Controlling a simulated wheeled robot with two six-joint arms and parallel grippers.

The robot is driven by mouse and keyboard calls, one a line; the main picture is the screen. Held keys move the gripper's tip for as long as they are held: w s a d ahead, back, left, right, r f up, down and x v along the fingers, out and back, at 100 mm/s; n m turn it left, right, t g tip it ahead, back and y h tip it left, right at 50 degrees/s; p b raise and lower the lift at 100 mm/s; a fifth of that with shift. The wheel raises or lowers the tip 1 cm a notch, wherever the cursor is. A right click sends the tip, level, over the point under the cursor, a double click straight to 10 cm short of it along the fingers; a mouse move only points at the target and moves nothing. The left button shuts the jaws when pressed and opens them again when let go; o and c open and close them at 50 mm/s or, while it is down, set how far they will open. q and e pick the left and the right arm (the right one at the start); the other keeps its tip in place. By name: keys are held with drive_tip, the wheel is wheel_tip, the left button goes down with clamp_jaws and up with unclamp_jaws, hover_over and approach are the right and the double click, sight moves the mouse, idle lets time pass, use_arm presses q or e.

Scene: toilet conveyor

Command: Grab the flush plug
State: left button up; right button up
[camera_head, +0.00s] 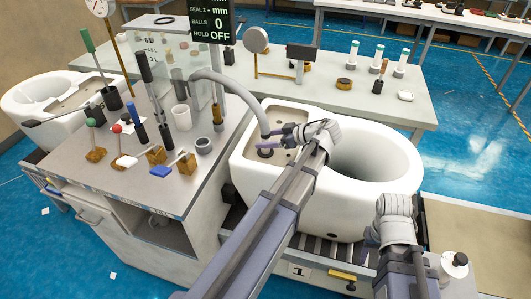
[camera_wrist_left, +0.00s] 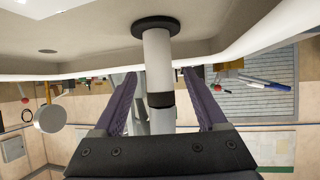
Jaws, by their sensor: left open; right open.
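In the head view, my left gripper (camera_head: 268,140) is at the toilet tank, around the lower end of a curved grey hose (camera_head: 233,80). A dark round base (camera_head: 266,153) sits on the tank floor just below it. In the left wrist view, my left gripper (camera_wrist_left: 160,85) is open, with one finger on each side of a pale cylinder (camera_wrist_left: 157,52) with a black flange and a dark band. This looks like the flush plug, but I cannot tell where plug ends and hose begins. My right gripper (camera_head: 373,236) is open beside the bowl's front, its fingers partly hidden.
The white toilet (camera_head: 240,165) stands on the conveyor. A grey bench (camera_head: 190,205) with several knobbed tools stands at left. A rear table (camera_head: 320,103) holds several small parts.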

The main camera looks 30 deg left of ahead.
use_arm(q)
drive_tip(key=shift+a+f, duration=0.3)
drive_tip(key=shift+a, duration=0.2)
drive_tip(key=shift+c, duration=0.4)
clamp_jaws()
